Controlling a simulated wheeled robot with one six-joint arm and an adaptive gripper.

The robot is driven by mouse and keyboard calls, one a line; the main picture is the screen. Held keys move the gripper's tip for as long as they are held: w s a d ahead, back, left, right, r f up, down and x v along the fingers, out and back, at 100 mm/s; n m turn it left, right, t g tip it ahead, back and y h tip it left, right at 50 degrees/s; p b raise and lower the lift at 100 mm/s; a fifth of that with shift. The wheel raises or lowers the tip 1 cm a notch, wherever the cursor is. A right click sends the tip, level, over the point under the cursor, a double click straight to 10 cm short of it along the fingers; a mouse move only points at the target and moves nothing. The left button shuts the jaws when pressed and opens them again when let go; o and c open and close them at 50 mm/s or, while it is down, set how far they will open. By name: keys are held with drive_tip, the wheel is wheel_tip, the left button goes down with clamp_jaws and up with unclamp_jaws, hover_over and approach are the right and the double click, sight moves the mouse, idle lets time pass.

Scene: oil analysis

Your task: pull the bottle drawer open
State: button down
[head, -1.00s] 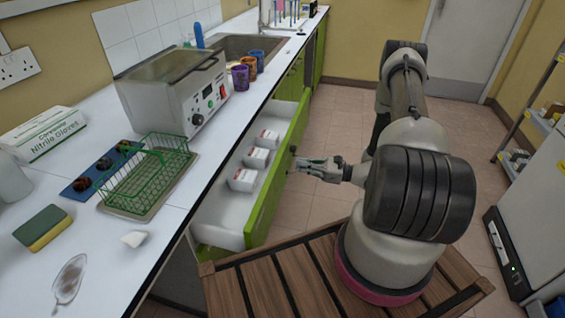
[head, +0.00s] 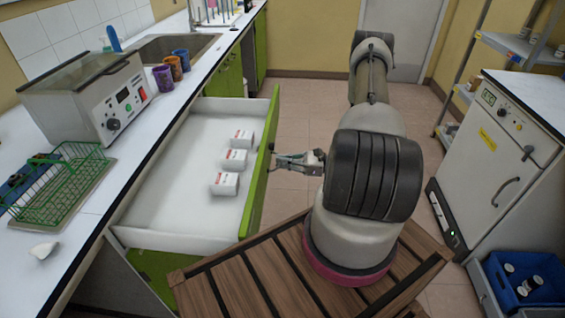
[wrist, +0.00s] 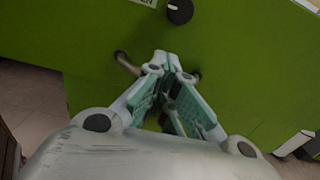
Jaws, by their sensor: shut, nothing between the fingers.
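The drawer (head: 170,185) stands far out of the counter, its white inside in plain view in the head view. Its green front (head: 262,170) faces right, towards my arm. My gripper (head: 278,161) is at the outer face of that front. In the wrist view my gripper's fingertips (wrist: 166,62) are together at the handle (wrist: 125,62), whose ends show on either side of them. The fingers hide the handle's middle, so I cannot tell whether they touch it. Three small white boxes (head: 234,160) with red marks stand in the drawer.
A black knob (wrist: 180,11) and part of a white label (wrist: 147,2) show on green above the handle. My wooden-slatted base is close to the drawer's near end. A white cabinet (head: 490,160) and blue crate (head: 520,285) stand right. Tiled floor (head: 295,115) is clear beyond.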

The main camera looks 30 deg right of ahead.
drive_tip(key=shift+d+r, duration=0.1)
drive_tip(key=shift+r, duration=0.05)
drive_tip(key=c, duration=0.5)
unclamp_jaws()
drive_tip(key=v, duration=1.2)
